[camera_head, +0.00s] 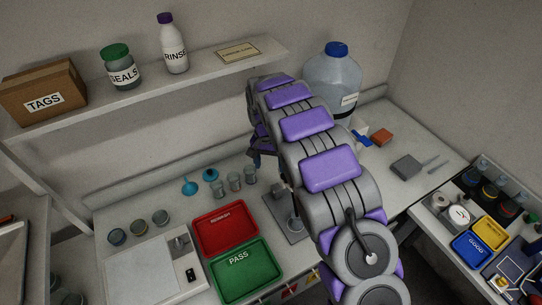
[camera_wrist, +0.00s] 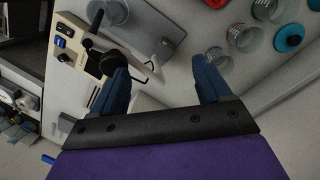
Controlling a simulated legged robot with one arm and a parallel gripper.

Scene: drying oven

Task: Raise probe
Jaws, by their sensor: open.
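My gripper (camera_wrist: 160,66) is open, with its two blue fingers apart and nothing held between them. In the wrist view a grey stand plate (camera_wrist: 160,38) lies beyond the fingertips, with a dark upright part (camera_wrist: 96,14) at its left. A round black part (camera_wrist: 110,63) shows close beside the left fingertip; I cannot tell whether they touch. I cannot tell for sure which part is the probe. In the head view my arm hides most of the stand plate (camera_head: 292,232).
A red tray (camera_head: 226,214) and a green PASS tray (camera_head: 240,262) lie left of the stand plate. Several small beakers (camera_head: 234,181) stand behind them. A large clear bottle (camera_head: 330,75) stands behind my arm. A shelf (camera_head: 205,78) runs above the bench.

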